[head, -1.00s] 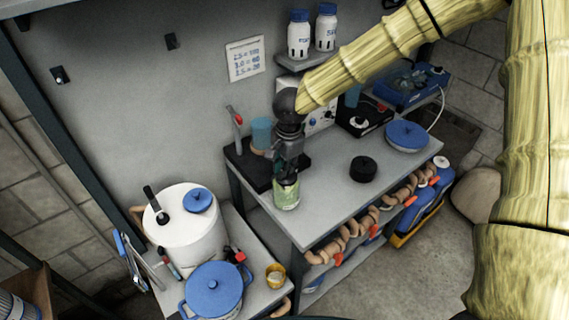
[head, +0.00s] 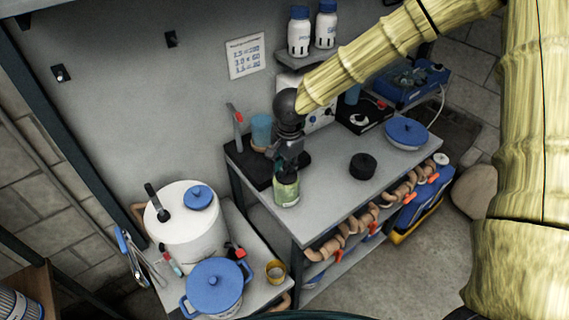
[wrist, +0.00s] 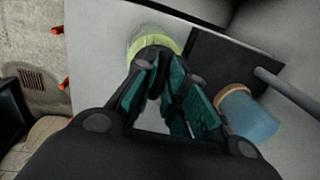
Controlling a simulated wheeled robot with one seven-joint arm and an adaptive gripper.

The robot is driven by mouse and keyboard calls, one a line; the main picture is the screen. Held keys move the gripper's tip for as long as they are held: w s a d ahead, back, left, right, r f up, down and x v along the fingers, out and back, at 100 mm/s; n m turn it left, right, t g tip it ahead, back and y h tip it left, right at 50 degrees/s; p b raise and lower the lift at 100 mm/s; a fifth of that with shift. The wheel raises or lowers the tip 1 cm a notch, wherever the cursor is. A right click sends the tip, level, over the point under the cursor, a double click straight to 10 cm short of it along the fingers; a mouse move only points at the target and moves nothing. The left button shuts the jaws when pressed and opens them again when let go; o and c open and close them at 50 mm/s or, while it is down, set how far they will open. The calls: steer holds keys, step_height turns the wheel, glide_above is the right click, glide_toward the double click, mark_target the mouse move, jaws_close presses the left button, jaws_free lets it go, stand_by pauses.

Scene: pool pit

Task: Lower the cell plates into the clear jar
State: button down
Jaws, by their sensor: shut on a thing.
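The clear jar (head: 286,192), with pale green contents, stands upright at the left front of the grey workbench. My gripper (head: 287,170) points down at the jar's mouth and is shut on the cell plates, which are mostly hidden by the fingers. A dark piece shows at the jar's top; I cannot tell how deep it reaches inside. In the wrist view the fingers (wrist: 155,80) overlap the jar's yellow-green rim (wrist: 153,42).
A black stand (head: 247,165) with a blue cup (head: 261,130) stands just behind the jar. A black round lid (head: 363,166) and a blue-lidded dish (head: 407,134) lie to the right. A white drum (head: 188,235) and a blue pot (head: 216,287) stand on the lower left bench. Bench space right of the jar is clear.

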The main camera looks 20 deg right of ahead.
stand_by(0.3)
steer(key=c, duration=1.4)
jaws_free()
steer(key=shift+f, duration=0.1)
steer(key=r, duration=0.4)
steer(key=s+r, duration=0.1)
steer(key=r, duration=0.7)
steer(key=shift+s+d, duration=0.15)
steer(key=shift+d, duration=0.15)
steer(key=shift+s+f, duration=0.1)
